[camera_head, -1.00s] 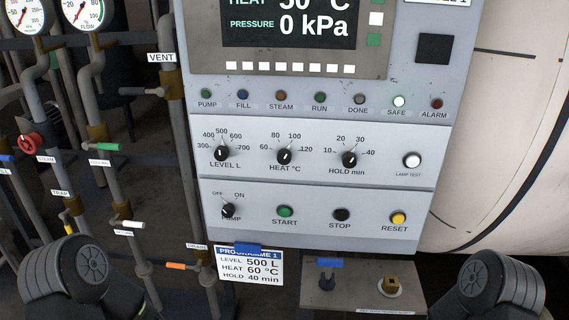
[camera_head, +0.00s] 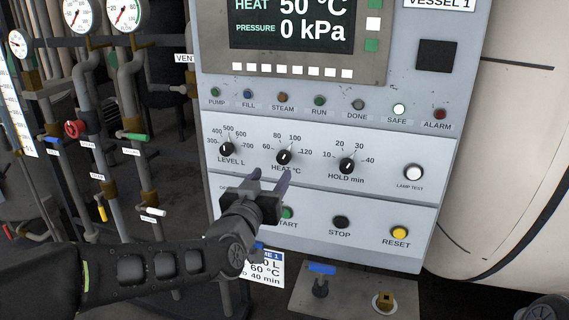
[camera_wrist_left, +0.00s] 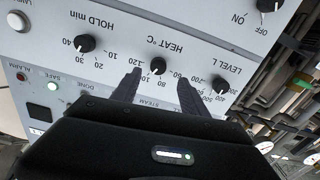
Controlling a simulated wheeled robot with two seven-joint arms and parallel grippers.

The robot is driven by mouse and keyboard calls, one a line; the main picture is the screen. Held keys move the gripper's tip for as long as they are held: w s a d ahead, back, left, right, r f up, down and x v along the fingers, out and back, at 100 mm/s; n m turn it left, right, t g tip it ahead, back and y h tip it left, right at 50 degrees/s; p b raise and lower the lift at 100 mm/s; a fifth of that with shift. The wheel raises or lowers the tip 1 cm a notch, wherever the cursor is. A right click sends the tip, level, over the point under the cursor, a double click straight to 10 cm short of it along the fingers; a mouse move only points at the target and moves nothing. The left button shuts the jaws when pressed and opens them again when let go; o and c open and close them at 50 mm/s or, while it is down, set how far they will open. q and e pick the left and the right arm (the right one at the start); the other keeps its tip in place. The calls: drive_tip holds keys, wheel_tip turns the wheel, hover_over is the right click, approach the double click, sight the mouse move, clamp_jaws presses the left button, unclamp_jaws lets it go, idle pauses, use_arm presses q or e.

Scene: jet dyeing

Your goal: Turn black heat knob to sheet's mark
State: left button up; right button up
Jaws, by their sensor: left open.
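The black heat knob (camera_head: 284,157) sits in the middle of the upper knob row, under a scale of 60, 80, 100 and 120. It also shows upside down in the left wrist view (camera_wrist_left: 158,65). I cannot clearly tell its setting. My left gripper (camera_head: 271,178) is open and empty, just below the knob in the head view. In the left wrist view its two fingers (camera_wrist_left: 159,84) point at the panel, one on each side of the knob; contact cannot be told. The programme sheet (camera_head: 268,270) reads 60 °C and is partly hidden by my left arm.
The level knob (camera_head: 227,149) and hold knob (camera_head: 347,166) flank the heat knob. The stop (camera_head: 341,221) and reset (camera_head: 399,232) buttons lie below right; the start button (camera_head: 287,212) is partly covered. Pipes and valves (camera_head: 119,175) stand at left. A display (camera_head: 292,22) shows 50 °C.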

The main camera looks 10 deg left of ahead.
sight(283, 161)
use_arm(q)
drive_tip(key=w, duration=0.2)
drive_tip(key=w+p, duration=0.1)
drive_tip(key=w, duration=0.4)
drive_tip(key=shift+w+d+p, duration=0.4)
drive_tip(key=shift+c, duration=0.4)
clamp_jaws()
